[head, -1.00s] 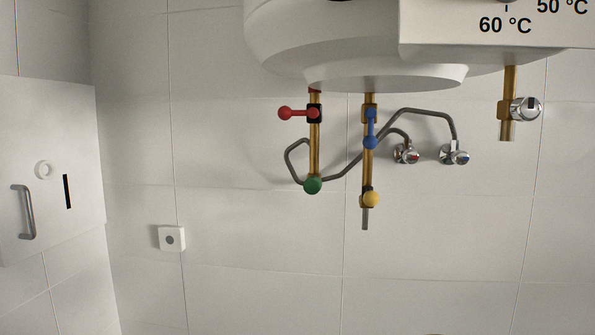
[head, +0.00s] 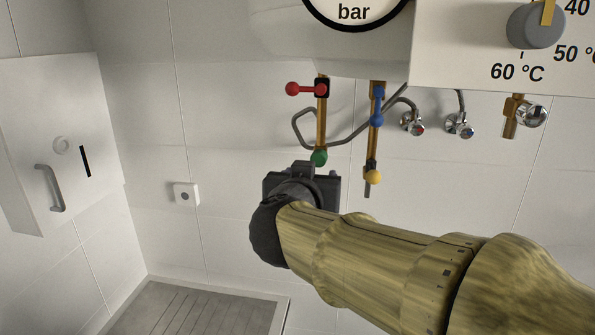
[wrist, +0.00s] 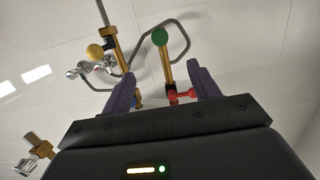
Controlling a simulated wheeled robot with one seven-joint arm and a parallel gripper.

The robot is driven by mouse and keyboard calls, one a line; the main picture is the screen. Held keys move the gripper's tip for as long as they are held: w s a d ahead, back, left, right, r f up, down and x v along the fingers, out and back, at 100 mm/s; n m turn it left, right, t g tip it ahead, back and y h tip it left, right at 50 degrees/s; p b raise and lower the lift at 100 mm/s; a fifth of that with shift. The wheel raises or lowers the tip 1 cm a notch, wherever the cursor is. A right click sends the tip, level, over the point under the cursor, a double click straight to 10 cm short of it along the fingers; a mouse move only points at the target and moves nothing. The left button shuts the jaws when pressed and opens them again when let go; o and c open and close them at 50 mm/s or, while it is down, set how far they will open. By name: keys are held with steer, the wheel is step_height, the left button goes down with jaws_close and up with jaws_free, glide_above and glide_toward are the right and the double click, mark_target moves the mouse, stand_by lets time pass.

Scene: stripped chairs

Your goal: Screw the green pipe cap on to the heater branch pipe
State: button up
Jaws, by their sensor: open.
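The green pipe cap (head: 319,158) is a round green piece at the lower end of the left brass pipe (head: 321,125), the one with the red lever, under the heater. I cannot tell how tightly it sits on the pipe. In the wrist view, the green cap (wrist: 159,37) shows just past my open fingertips, roughly between them in the picture. My gripper (wrist: 163,74) is open with nothing between its fingers. In the head view, my gripper's dark body is just below the cap, and its fingers are mostly hidden.
Beside it hangs a second brass pipe (head: 378,115) with a blue lever and a yellow knob (head: 373,177). A bent grey hose (head: 300,126) passes close behind. The red lever (head: 296,89) juts left. A white cabinet (head: 60,140) is at left, a grey floor tray (head: 190,310) below.

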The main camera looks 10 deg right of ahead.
mark_target(318, 157)
steer(key=shift+w, duration=0.1)
steer(key=p+x, duration=0.2)
steer(key=x, duration=1.5)
steer(key=shift+w+d, duration=0.1)
jaws_close()
steer(key=shift+r+g+p, duration=0.15)
steer(key=shift+g+p, duration=0.25)
steer(key=shift+p, duration=1.75)
